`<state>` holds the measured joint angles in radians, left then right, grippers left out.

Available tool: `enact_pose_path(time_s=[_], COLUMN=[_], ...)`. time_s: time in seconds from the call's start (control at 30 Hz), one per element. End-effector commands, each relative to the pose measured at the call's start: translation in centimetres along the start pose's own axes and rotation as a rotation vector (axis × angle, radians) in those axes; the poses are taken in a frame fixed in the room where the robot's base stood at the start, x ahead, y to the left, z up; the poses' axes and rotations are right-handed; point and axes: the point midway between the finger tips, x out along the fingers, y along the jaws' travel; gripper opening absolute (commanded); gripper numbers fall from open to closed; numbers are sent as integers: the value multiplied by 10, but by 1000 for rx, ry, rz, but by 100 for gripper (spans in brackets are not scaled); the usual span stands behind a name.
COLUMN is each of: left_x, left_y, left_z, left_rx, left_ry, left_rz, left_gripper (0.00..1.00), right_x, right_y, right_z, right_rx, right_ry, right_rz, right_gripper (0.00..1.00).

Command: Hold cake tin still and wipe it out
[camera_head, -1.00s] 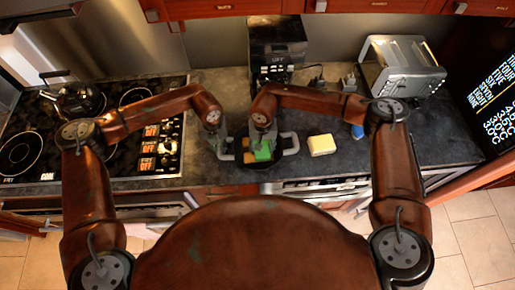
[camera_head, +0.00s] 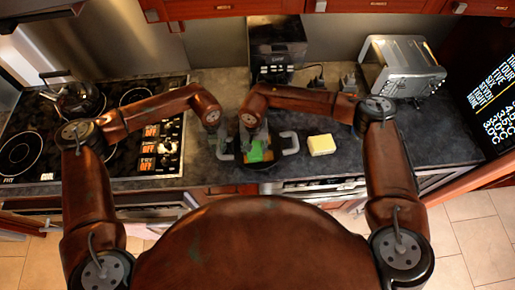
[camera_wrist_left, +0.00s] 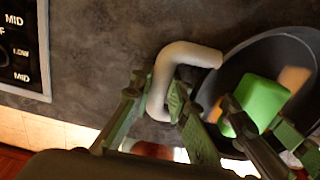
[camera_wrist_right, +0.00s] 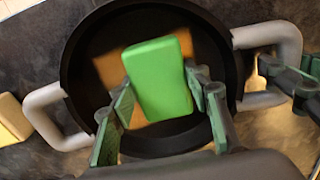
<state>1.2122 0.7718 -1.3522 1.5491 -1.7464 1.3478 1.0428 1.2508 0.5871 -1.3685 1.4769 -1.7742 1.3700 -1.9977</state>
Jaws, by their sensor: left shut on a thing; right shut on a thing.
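The cake tin (camera_head: 282,161) is a dark round pan with two grey loop handles, on the counter in front of me. My left gripper (camera_wrist_left: 155,98) is shut on the tin's left handle (camera_wrist_left: 170,70). My right gripper (camera_wrist_right: 165,98) is shut on a green sponge (camera_wrist_right: 158,75) and holds it inside the tin. The sponge also shows in the head view (camera_head: 256,153). An orange-brown patch (camera_wrist_right: 113,68) on the tin's floor shows around the sponge and is partly hidden by it. I cannot tell whether the sponge touches the floor.
A pale yellow block (camera_head: 321,145) lies right of the tin. A black appliance (camera_head: 277,45) and a silver toaster (camera_head: 400,67) stand at the back. A stove with a kettle (camera_head: 77,98) is at left. The right counter (camera_head: 430,135) is mostly clear.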

Motion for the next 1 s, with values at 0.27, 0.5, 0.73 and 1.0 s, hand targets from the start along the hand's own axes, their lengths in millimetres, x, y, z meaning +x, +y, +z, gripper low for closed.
enact_pose_path(time_s=[0.27, 0.5, 0.73, 1.0], left_x=[-1, -1, -1, 0], left_y=[-2, -1, 0, 0], left_z=[0, 0, 0, 0], left_rx=[2, 2, 1, 0], left_ry=[0, 0, 0, -1], left_rz=[-3, -2, -1, 1], left_gripper=[0, 0, 0, 0], right_x=[2, 2, 1, 1], right_y=[-6, 10, 18, 32], right_z=[2, 1, 1, 0], right_rx=[-2, 0, 0, 0], right_ry=[-2, -2, -2, -1], right_rz=[-3, 1, 1, 1], right_gripper=[0, 0, 0, 0])
